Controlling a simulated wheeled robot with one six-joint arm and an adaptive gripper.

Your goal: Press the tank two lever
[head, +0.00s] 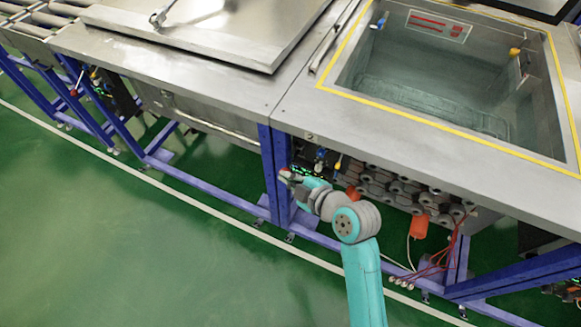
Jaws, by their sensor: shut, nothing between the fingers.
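My arm reaches up from the bottom of the head view to the front of the frame under the tanks. My gripper (290,177) is small here and shut, with nothing held. It is beside the blue post between the two tanks. A small red tip, perhaps a lever end, shows at the gripper's end; I cannot tell whether they touch. A dark control box (312,157) with blue and yellow fittings is just behind, partly hidden by my gripper. The right tank (450,70) is open. The left tank's lid (215,35) is down.
Another control box (118,97) with a red-tipped lever (75,91) is under the left tank. The green floor (150,240) at left is clear.

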